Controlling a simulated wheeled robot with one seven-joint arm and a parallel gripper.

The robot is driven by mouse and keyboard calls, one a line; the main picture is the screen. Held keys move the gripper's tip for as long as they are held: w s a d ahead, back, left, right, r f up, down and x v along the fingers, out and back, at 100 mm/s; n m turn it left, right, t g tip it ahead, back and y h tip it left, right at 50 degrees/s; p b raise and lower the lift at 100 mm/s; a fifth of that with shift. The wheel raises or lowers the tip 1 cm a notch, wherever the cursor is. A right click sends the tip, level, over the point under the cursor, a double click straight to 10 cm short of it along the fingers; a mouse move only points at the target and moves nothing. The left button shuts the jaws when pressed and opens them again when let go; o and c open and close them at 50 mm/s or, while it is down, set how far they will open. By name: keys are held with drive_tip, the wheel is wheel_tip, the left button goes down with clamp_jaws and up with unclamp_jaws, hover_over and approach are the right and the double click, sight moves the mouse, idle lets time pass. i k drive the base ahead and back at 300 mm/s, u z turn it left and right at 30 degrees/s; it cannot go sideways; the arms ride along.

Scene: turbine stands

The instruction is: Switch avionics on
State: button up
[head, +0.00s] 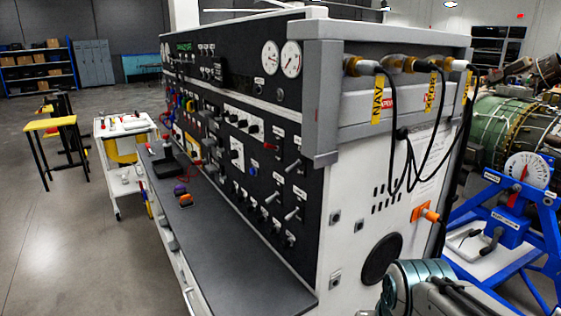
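The control console (250,150) fills the middle of the head view, its black panel turned to the left. The panel carries several toggle switches (292,214), knobs and small coloured buttons. Its labels are too small to read, so I cannot tell which switch is the avionics one or how it is set. Two white round gauges (281,59) sit at the panel's upper near end. Part of my arm (418,286) shows at the bottom right, beside the console's white end wall. I cannot make out gripper fingers there.
A dark ledge (235,262) runs below the panel with small items on it. Black cables (407,150) hang from the console's end. A blue stand (510,225) is close on the right. A white cart (122,165) stands at left. The floor at left is open.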

sight(289, 169)
drive_tip(key=u, duration=2.55)
drive_tip(key=i, duration=2.15)
drive_tip(key=z, duration=2.85)
